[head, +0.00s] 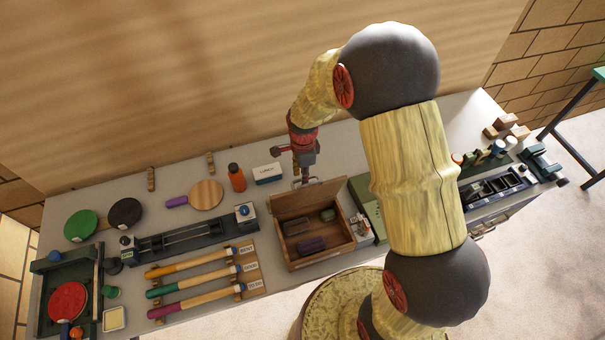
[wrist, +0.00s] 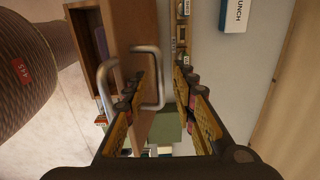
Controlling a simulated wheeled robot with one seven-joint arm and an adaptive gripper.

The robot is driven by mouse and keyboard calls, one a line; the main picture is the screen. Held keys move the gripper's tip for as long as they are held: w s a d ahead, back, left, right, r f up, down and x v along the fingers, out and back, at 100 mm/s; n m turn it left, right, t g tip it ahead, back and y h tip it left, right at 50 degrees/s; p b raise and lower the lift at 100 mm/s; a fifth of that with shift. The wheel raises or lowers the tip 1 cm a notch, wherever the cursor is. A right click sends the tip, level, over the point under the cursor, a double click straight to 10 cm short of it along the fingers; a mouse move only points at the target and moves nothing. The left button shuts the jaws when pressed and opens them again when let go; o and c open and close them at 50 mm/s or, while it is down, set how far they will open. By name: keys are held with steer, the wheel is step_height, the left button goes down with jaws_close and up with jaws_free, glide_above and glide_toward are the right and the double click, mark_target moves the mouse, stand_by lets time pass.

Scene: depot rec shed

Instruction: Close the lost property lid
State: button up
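The lost property box (head: 345,245) is a wooden box on the bench with its lid (head: 308,198) raised at the back edge. Several small items lie inside, including a purple one (head: 312,244). A metal loop handle (wrist: 160,80) is on the lid, which fills the middle of the wrist view (wrist: 130,45). My gripper (head: 302,180) is behind the raised lid, pointing down by the handle. In the wrist view its fingers (wrist: 160,75) are apart, with a bar of the handle between them; contact cannot be told.
A white lunch box (head: 268,173) and an orange bottle (head: 237,177) stand left of my gripper. A green case (head: 366,208) is close to the box's right. A wooden wall (head: 200,80) rises behind the bench.

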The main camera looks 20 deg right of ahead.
steer(key=shift+f, duration=0.15)
steer(key=shift+c, duration=0.8)
jaws_close()
